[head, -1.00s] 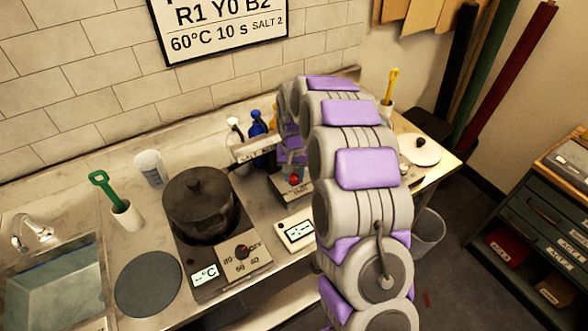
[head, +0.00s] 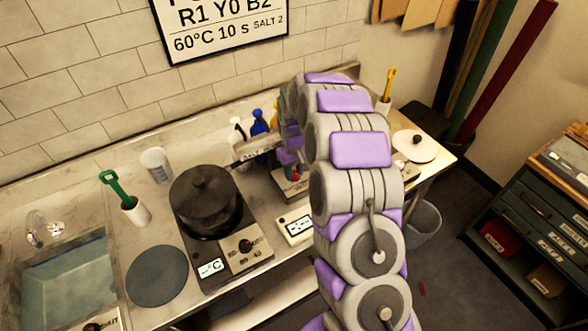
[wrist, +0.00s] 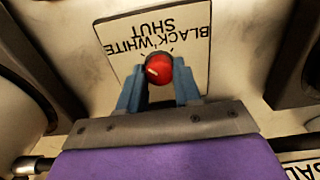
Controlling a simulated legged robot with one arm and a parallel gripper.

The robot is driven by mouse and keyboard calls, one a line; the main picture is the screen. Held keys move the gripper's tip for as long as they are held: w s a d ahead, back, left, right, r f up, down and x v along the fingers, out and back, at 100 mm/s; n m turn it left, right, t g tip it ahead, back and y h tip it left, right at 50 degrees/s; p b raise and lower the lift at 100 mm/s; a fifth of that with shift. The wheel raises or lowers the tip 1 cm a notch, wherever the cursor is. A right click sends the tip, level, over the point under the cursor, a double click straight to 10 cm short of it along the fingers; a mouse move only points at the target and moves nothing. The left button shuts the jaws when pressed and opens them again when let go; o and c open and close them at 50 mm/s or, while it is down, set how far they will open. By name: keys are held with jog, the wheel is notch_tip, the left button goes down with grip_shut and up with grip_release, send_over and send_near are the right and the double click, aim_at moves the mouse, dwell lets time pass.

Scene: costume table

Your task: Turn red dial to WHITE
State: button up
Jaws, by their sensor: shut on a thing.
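The red dial (wrist: 158,70) sits on a pale plate (wrist: 118,57) in the wrist view. The plate bears upside-down words, BLACK, WHITE and SHUT. A white mark on the dial's face points to the lower left of the picture. My gripper (wrist: 158,87) has its two blue-grey fingers on either side of the dial, closed on it. In the head view a bit of red (head: 296,174) shows beside my arm, low at the counter. My arm hides most of the dial's plate and the gripper there.
A dark pot (head: 205,200) stands on a hot plate with its own knob (head: 245,246), left of my arm. Blue and white bottles (head: 258,124) stand behind. A sink (head: 70,278) is at the left. A grey bin (head: 426,222) stands right of my arm.

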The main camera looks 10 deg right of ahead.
aim_at(294, 173)
dwell(0.3)
jog(key=o, duration=1)
jog(key=shift+o, duration=0.2)
jog(key=shift+r, duration=0.1)
notch_tip(294, 173, up, 17)
jog(key=p, duration=0.2)
jog(key=shift+a, duration=0.1)
